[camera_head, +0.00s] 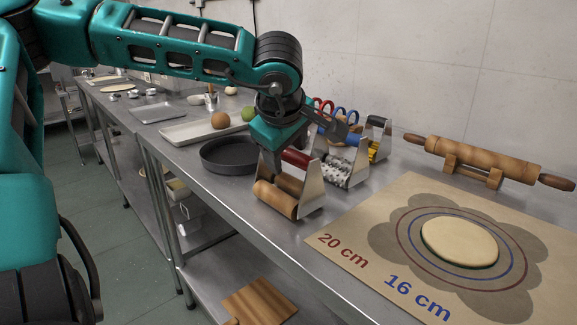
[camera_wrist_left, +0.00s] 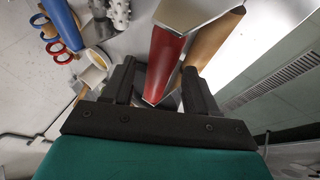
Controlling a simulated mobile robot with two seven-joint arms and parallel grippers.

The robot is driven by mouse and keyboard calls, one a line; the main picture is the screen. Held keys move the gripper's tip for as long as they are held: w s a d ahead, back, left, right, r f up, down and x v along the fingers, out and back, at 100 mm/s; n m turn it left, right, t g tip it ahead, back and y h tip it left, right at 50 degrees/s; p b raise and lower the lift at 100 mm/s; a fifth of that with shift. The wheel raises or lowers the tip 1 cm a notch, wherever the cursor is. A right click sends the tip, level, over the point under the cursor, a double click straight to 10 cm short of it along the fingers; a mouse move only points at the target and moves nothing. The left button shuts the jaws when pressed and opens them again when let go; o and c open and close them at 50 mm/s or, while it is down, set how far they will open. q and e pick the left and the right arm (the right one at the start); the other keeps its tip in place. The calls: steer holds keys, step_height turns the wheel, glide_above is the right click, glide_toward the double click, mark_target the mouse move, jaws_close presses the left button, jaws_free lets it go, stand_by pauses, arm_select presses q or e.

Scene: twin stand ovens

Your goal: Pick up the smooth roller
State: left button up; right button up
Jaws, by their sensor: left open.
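The smooth roller is a plain wooden cylinder (camera_head: 276,199) in a metal frame with a red handle on top, standing on the steel table. In the left wrist view its red handle (camera_wrist_left: 166,62) lies between the fingers, with the wooden cylinder behind it at the right. My left gripper (camera_head: 287,153) points down over the handle, open, with one finger on either side. I cannot tell whether the fingers touch the handle. My right gripper is in neither view.
A spiked roller (camera_head: 345,171) with a blue handle stands close behind at the right. A dark round pan (camera_head: 229,156) is at the left. The dough mat (camera_head: 400,205) covers the table at the right, with a rolling pin (camera_head: 480,161) on a stand behind it.

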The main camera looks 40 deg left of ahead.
arm_select(q)
steer(key=x, duration=0.3)
steer(key=shift+w+d+f, duration=0.1)
steer(key=shift+w, duration=0.05)
jaws_close()
stand_by(0.4)
